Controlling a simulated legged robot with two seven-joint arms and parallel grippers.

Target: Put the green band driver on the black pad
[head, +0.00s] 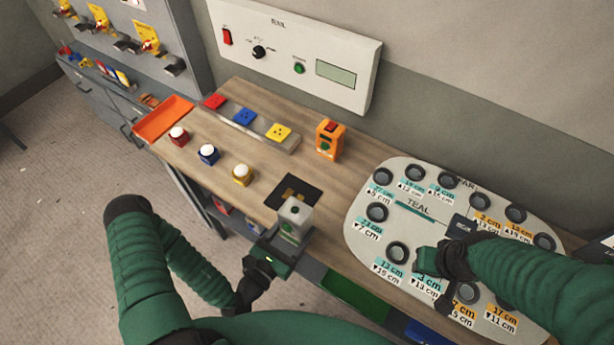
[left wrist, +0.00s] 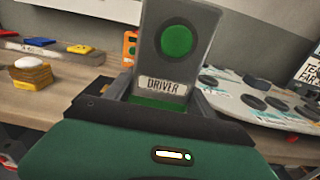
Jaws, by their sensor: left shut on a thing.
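The green band driver (head: 294,214) is a grey block with a green patch, held upright in my left gripper (head: 287,240). In the left wrist view the driver (left wrist: 192,72) shows a green disc and a label reading DRIVER, between the jaws. The black pad (head: 300,186) lies on the wooden bench just behind the driver, which overlaps its near edge in the head view. I cannot tell whether the driver touches the pad. My right gripper (head: 438,266) is over the grey TEAL board; its jaws are not clear.
The TEAL board (head: 358,228) with several dark round knobs fills the right. An orange device (head: 329,139), a strip of coloured blocks (head: 262,132), several white-topped jars (head: 242,174) and an orange tray (head: 164,118) stand left and behind. A control panel (head: 295,52) is on the wall.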

